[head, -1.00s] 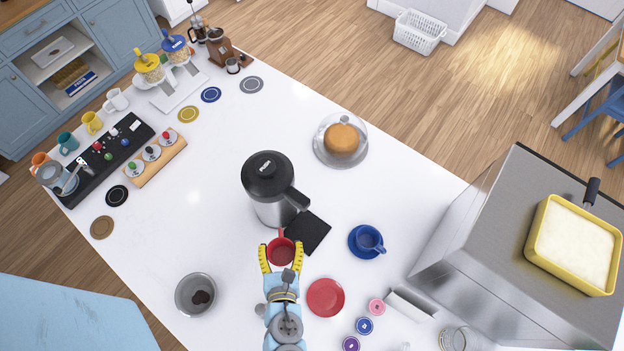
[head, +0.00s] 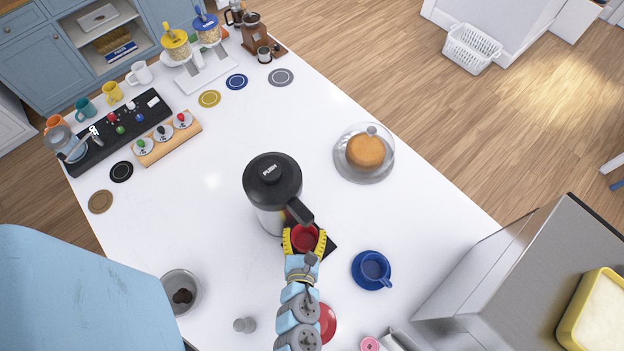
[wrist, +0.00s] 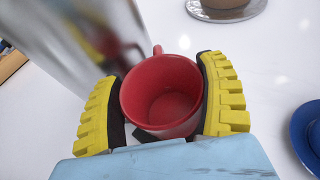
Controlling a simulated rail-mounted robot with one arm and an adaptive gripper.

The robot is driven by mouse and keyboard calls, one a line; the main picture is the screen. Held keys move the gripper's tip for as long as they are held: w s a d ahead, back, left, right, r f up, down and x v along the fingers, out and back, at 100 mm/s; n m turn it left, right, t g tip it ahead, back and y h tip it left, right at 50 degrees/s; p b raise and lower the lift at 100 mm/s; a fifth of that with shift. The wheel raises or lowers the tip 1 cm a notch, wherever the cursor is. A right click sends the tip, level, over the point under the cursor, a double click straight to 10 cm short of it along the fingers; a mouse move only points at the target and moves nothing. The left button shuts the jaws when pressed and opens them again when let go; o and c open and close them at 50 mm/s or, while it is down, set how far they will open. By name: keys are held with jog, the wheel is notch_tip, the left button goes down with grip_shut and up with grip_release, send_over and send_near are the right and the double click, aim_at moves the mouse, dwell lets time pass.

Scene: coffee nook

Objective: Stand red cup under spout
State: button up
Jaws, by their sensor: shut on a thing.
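The red cup (head: 305,238) is upright between the yellow fingers of my gripper (head: 304,240), which is shut on it. In the wrist view the red cup (wrist: 165,95) is empty, with a finger on each side and its handle pointing away. The steel airpot with a black lid (head: 272,190) stands just beyond the cup. Its black spout (head: 299,211) reaches toward the cup, which is just in front of it in the head view. The black mat (head: 331,247) lies mostly hidden under the cup and gripper. I cannot tell whether the cup touches the mat.
A blue cup on a blue saucer (head: 372,270) stands to the right. A cake under a glass dome (head: 365,153) is behind. A red saucer (head: 327,322) is partly hidden by my arm.

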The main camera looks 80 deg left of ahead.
aim_at(308, 232)
jog(key=shift+w+a+f, duration=0.2)
jog(key=shift+f, duration=0.25)
jog(key=f, duration=0.1)
jog(key=b, duration=0.1)
jog(key=f+b, duration=0.1)
jog(key=shift+w+a+f, duration=0.3)
jog(key=shift+d+f, duration=0.1)
jog(key=shift+f, duration=0.45)
jog(key=shift+f+b, duration=0.2)
jog(key=shift+b, duration=0.2)
jog(key=o, duration=1.2)
jog(key=shift+r, duration=0.1)
